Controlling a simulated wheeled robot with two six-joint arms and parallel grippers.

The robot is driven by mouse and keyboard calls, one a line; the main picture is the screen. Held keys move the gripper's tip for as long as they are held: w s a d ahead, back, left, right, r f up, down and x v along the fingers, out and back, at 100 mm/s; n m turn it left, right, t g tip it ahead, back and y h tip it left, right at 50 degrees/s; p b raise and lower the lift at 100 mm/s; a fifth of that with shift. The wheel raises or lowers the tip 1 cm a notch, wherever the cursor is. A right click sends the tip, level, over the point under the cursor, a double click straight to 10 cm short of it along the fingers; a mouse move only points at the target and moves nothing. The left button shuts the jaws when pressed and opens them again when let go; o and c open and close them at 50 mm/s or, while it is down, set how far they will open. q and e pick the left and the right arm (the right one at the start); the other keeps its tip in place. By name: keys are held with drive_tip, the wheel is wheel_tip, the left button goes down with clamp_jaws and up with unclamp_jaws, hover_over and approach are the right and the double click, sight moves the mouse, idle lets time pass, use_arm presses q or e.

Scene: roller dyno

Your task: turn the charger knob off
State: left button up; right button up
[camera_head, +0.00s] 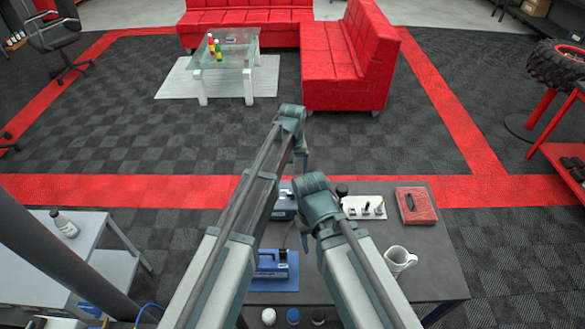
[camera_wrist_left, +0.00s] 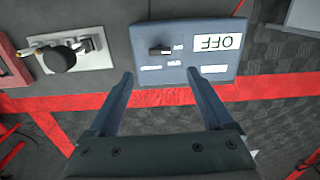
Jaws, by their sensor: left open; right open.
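The charger is a blue-grey panel (camera_wrist_left: 185,50) in the left wrist view. It carries a black knob (camera_wrist_left: 160,49), small white labels and a larger upside-down "OFF" label (camera_wrist_left: 217,43). My left gripper (camera_wrist_left: 160,74) is open, with its two fingertips spread toward the panel and the knob in line with the gap between them. Whether the fingers touch the panel cannot be told. In the head view a blue box (camera_head: 284,206), apparently the charger, is partly hidden by my left arm. My right gripper (camera_head: 304,241) is lower, small and partly hidden.
On the dark table (camera_head: 435,250) are a white switch plate (camera_head: 363,208), a red case (camera_head: 415,206), a white mug (camera_head: 399,260) and another blue device (camera_head: 272,268). Several small round items line the front. A grey side table (camera_head: 40,255) stands at left.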

use_arm(q)
wheel_tip(320, 180, up, 2)
drive_tip(key=shift+r+p, duration=0.2)
drive_tip(key=shift+p, duration=0.5)
use_arm(e)
wheel_tip(320, 180, up, 2)
drive_tip(key=shift+r, duration=0.2)
